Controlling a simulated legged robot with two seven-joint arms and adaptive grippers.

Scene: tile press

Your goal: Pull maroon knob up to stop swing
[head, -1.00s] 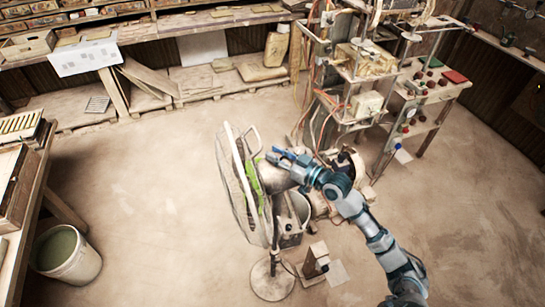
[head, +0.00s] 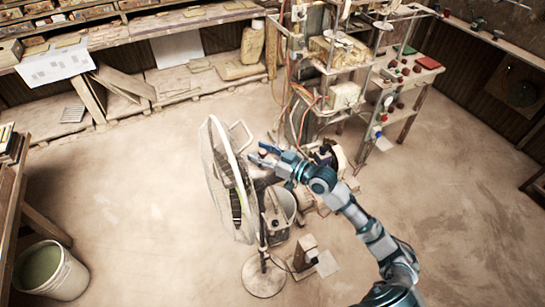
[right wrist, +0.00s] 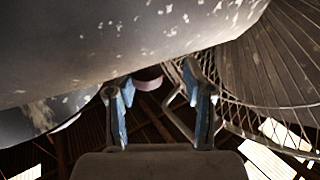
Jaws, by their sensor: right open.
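A standing fan with a pale wire cage (head: 228,180) and a round base (head: 263,275) stands on the floor in the head view, its cage turned left. My right gripper (head: 260,153) is at the top of the grey motor housing behind the cage. In the right wrist view the blue fingers of my right gripper (right wrist: 160,86) are apart. A dull reddish rounded piece, probably the maroon knob (right wrist: 149,84), shows between them under the big scuffed housing (right wrist: 120,40). I cannot tell whether a finger touches it. In the head view I cannot make out the knob. My left gripper is out of view.
A metal rack with hoses (head: 320,110) and a bench with red knobs (head: 400,75) stand beyond. A bucket of green liquid (head: 52,272) is lower left. The floor at right is clear.

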